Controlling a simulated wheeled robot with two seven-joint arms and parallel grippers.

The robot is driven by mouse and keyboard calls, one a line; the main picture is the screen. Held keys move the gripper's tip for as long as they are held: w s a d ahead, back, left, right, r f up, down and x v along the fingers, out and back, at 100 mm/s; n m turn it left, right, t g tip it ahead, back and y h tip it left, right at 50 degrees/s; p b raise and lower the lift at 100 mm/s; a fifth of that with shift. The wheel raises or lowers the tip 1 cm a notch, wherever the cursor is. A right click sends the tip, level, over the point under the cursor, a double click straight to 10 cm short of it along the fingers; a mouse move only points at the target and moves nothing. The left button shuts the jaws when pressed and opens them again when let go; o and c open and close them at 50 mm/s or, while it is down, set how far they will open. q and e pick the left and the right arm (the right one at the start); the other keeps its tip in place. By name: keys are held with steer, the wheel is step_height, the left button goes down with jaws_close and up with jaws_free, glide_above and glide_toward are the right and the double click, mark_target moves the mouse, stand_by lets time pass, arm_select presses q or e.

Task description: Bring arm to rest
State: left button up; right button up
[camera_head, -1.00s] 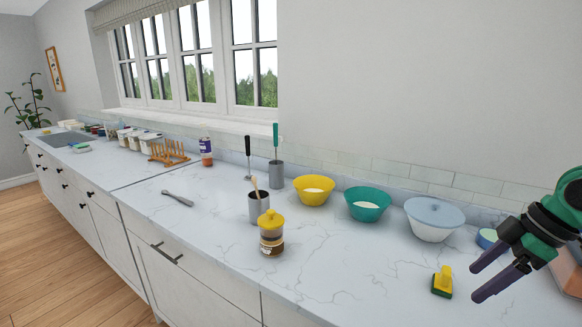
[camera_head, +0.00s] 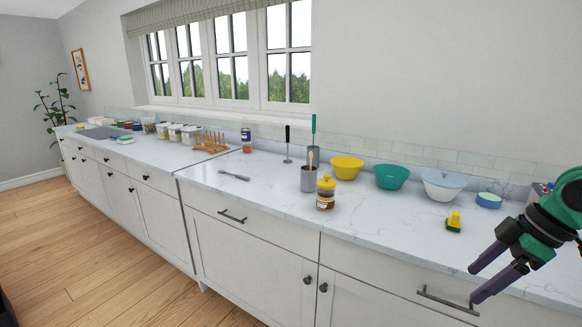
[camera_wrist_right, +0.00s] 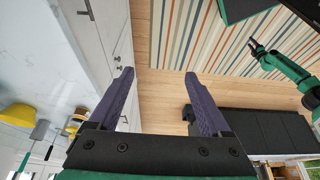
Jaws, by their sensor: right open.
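My right gripper (camera_head: 482,278) is at the right of the head view, in front of the counter's front edge. Its two dark purple fingers are apart with nothing between them. In the right wrist view the open fingers (camera_wrist_right: 160,85) show over wooden floor, with white cabinet doors to the left. A green and dark arm (camera_wrist_right: 285,68), which looks like my other arm, shows at the right of the wrist view; its jaw state is too small to tell. My left gripper is not in the head view.
The marble counter (camera_head: 270,200) holds a yellow bowl (camera_head: 347,168), a teal bowl (camera_head: 391,177), a pale blue bowl (camera_head: 443,187), a yellow-lidded jar (camera_head: 325,195) and a sponge (camera_head: 453,222). A drawer handle (camera_head: 445,302) is close to my right gripper. Wooden floor (camera_head: 100,240) is clear at left.

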steer(key=w+d+f+m+t, duration=0.1)
steer(key=w+d+f+m, duration=0.2)
steer(key=f, duration=0.6)
steer(key=w+d+f+m+t, duration=0.1)
steer(key=w+d+f+m, duration=0.25)
steer(key=f, duration=0.55)
steer(key=s+d+f+m+h, duration=0.1)
steer(key=s+f+m, duration=0.1)
steer(key=f, duration=0.8)
steer(key=s+d+f+m+h, duration=0.1)
steer(key=s+f+m, duration=0.1)
steer(key=f, duration=0.8)
steer(key=s+a+f+g+h, duration=0.2)
steer(key=s+a+f+g, duration=0.15)
steer(key=s+f, duration=1.25)
steer(key=s+a+f+n, duration=0.1)
steer(key=s+a+f, duration=0.5)
steer(key=s+a, duration=0.2)
steer(key=s+a+f+n, duration=0.1)
steer(key=s+a+f, duration=0.4)
steer(key=s+a, duration=0.4)
steer(key=shift+f, duration=0.4)
steer(key=shift+s+a, duration=0.1)
